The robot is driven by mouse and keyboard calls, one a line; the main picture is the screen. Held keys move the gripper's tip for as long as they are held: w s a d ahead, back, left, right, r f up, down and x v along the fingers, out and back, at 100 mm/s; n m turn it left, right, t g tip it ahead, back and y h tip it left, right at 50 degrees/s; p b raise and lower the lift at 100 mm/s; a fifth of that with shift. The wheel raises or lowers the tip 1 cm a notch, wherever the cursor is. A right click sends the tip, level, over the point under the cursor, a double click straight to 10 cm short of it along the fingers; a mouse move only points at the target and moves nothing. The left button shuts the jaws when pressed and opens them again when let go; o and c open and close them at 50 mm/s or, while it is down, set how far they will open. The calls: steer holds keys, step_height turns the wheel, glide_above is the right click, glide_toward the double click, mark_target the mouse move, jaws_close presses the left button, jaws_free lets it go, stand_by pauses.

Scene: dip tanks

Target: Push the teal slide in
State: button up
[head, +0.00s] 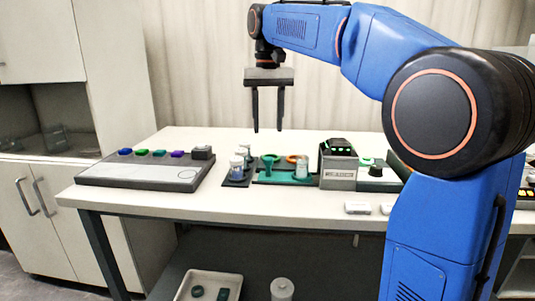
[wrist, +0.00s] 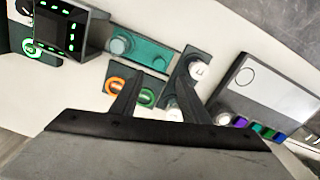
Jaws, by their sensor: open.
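The teal slide (head: 268,180) is a flat teal tray on the table, just left of the dark reader box (head: 338,172). A clear cup (head: 302,168) stands at its right end. In the wrist view the teal slide (wrist: 148,53) sticks out from beside the reader box (wrist: 88,30), with round shapes on it. How far it reaches into the box I cannot tell. My gripper (head: 267,130) hangs above the slide area, pointing down, open and empty, apart from everything. Its fingers (wrist: 160,82) also show in the wrist view.
A dark strip with white-topped vials (wrist: 197,68) and a holder with orange and green rings (wrist: 115,86) are near the slide. A grey panel with coloured buttons (head: 140,173) is at left. A small knob box (head: 376,171) is right of the reader. The front table strip is mostly clear.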

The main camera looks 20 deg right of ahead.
mark_target(269, 158)
step_height(269, 158, down, 10)
steer(key=shift+r, duration=0.2)
stand_by(0.3)
steer(key=shift+d, duration=0.1)
jaws_close()
